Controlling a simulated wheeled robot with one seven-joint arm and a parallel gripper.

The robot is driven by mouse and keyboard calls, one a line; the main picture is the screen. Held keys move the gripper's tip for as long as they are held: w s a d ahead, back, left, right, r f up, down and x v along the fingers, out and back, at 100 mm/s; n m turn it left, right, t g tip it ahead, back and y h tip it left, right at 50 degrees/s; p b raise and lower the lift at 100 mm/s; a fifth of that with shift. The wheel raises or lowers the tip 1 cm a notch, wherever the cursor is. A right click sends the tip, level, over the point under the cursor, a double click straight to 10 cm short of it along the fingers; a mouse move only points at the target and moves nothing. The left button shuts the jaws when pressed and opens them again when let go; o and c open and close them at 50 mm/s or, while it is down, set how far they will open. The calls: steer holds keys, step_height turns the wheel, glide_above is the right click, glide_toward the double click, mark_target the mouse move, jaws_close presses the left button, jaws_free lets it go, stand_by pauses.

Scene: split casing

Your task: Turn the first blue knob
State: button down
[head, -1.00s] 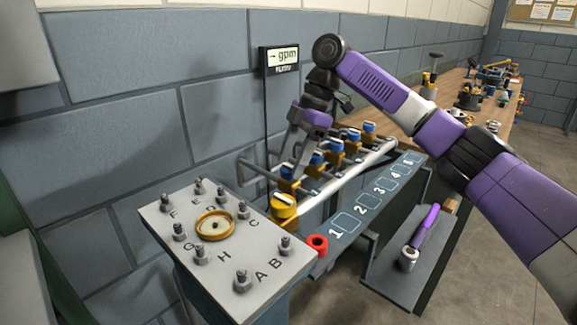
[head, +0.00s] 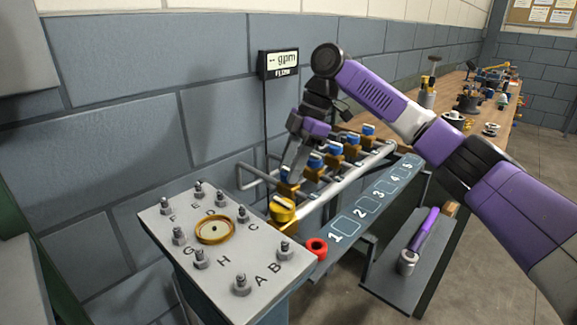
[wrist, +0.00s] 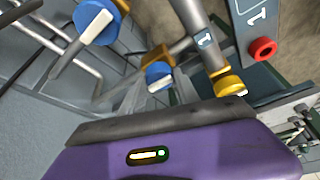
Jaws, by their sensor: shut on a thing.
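The first blue knob (head: 285,172) sits on the nearest brass valve of the pipe row, above a yellow cap (head: 282,210). My gripper (head: 289,167) reaches down from above and is shut on this knob. In the wrist view the first knob (wrist: 158,74) shows its white bar, with my fingers close beside it; the dark body of my gripper hides part of that area. The knob's exact angle is hard to tell. A second blue knob (head: 315,160) is just behind to the right, larger in the wrist view (wrist: 97,22).
More blue knobs (head: 351,139) continue along the row. A panel (head: 372,202) numbered 1 to 5 and a red ring (head: 317,247) lie in front. A lettered plate (head: 222,262) with bolts is at left. A flow display (head: 280,62) reads "-- gpm".

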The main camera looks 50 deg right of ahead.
steer(key=m+p, duration=0.1)
steer(key=p, duration=0.1)
steer(key=m+t+p, duration=0.1)
steer(key=m+p, duration=0.1)
steer(key=shift+r, duration=0.35)
steer(key=m+h+p, duration=0.1)
steer(key=m+p, duration=0.2)
steer(key=m+t+h+p, duration=0.1)
steer(key=m+p, duration=0.1)
steer(key=p, duration=0.1)
steer(key=shift+s+a+m+t, duration=0.1)
steer(key=shift+a+m+t, duration=0.1)
steer(key=shift+m+t, duration=0.15)
steer(key=m+h+p, duration=0.2)
steer(key=m+p, duration=0.3)
steer(key=p, duration=0.1)
steer(key=shift+a+m+p, duration=0.15)
steer(key=shift+m+p, duration=0.1)
steer(key=shift+p, duration=0.15)
steer(key=m+h+p, duration=0.1)
steer(key=m+p, duration=0.2)
steer(key=shift+f+p, duration=0.15)
steer(key=shift+p, duration=0.25)
steer(key=shift+f+m+h, duration=0.1)
steer(key=shift+m+h, duration=0.3)
steer(key=c, duration=0.9)
jaws_free()
